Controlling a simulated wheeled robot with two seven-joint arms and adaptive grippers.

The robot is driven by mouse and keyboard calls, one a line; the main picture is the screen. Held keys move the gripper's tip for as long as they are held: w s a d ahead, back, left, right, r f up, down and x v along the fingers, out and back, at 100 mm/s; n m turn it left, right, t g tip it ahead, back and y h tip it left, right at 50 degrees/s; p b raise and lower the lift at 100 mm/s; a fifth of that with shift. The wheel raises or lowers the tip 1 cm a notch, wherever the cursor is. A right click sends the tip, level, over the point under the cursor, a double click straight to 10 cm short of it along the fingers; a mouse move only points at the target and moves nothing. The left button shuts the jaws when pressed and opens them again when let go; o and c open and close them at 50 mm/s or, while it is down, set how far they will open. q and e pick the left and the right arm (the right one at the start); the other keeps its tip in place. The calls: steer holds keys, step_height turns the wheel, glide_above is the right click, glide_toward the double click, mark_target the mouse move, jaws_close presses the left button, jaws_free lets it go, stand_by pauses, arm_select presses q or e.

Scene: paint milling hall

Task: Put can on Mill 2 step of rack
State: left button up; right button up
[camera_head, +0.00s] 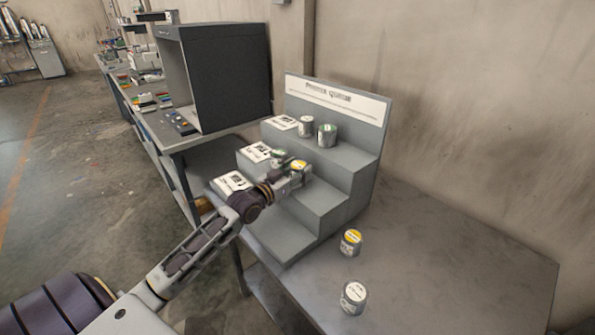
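The grey stepped rack (325,200) stands on the table and has three steps, each with a white sign at its left end; the sign text is too small to read. My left gripper (299,173) is at the middle step, with its fingers around a yellow-lidded can (298,165). The can is upright; whether its base touches the step is hidden by the gripper. My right gripper is not in view.
Another yellow-lidded can (350,242) and a white-lidded can (353,298) stand on the table (450,255) right of the rack. The table's right part is clear. A dark open-fronted booth (228,80) stands on the bench behind left. A wall is behind the rack.

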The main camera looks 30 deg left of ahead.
mark_target(292, 174)
arm_select(q)
steer(key=o, duration=0.5)
steer(key=shift+r, duration=0.15)
steer(key=shift+s+a, duration=0.25)
steer(key=shift+s, duration=1)
steer(key=shift+s+a, duration=0.2)
steer(key=shift+s, duration=1.1)
steer(key=shift+s+a, duration=0.25)
steer(key=shift+s, duration=1)
steer(key=shift+s+a, duration=0.2)
steer(key=shift+s, duration=0.85)
steer(key=shift+s+a, duration=0.15)
steer(key=shift+s, duration=0.85)
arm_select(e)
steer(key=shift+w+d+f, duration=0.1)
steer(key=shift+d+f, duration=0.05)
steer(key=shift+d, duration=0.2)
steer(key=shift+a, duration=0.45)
arm_select(q)
steer(key=shift+s, duration=0.1)
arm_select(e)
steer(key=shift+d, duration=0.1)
